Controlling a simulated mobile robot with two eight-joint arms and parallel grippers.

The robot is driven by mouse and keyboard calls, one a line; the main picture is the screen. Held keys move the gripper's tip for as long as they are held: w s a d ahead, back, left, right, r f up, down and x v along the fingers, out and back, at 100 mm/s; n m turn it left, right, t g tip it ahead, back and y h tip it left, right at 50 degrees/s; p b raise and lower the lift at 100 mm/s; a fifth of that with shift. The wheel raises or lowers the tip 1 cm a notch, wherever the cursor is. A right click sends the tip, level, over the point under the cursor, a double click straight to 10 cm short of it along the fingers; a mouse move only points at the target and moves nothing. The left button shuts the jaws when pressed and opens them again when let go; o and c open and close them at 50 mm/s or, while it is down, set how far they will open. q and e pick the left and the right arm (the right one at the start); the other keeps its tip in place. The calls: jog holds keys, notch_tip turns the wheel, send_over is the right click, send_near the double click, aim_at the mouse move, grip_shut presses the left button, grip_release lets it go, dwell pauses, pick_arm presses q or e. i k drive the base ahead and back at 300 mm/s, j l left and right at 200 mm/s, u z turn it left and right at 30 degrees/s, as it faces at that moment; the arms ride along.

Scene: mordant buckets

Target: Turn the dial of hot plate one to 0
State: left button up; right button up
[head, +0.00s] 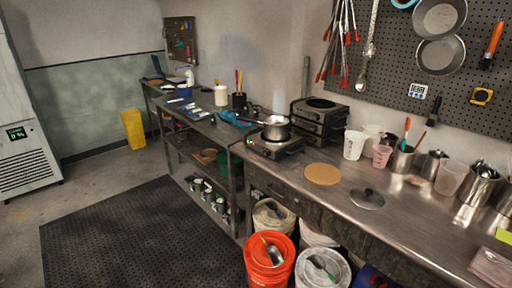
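A dark hot plate (288,147) sits near the front edge of the metal counter, with a small metal pot (276,132) on it. More dark hot plate units (318,124) are stacked against the wall behind it, to the right. No number shows on any of them, so I cannot tell which is hot plate one. The dials on their fronts are too small to read. Neither my left nor my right gripper is in this view.
A tan round mat (322,174) and a metal lid (367,199) lie on the counter (405,228). Cups and tools stand toward the right. An orange bucket (258,272) and white buckets stand below. The black floor mat (140,240) is clear.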

aim_at(267, 153)
jog(key=i+j, duration=0.2)
jog(key=i, duration=0.25)
jog(key=i+j, duration=0.2)
jog(key=i, duration=0.2)
jog(key=i+j, duration=0.25)
jog(key=i, duration=0.2)
jog(key=i+j, duration=0.2)
jog(key=i, duration=0.25)
jog(key=i+j, duration=0.2)
jog(key=i, duration=0.2)
jog(key=j+u, duration=0.05)
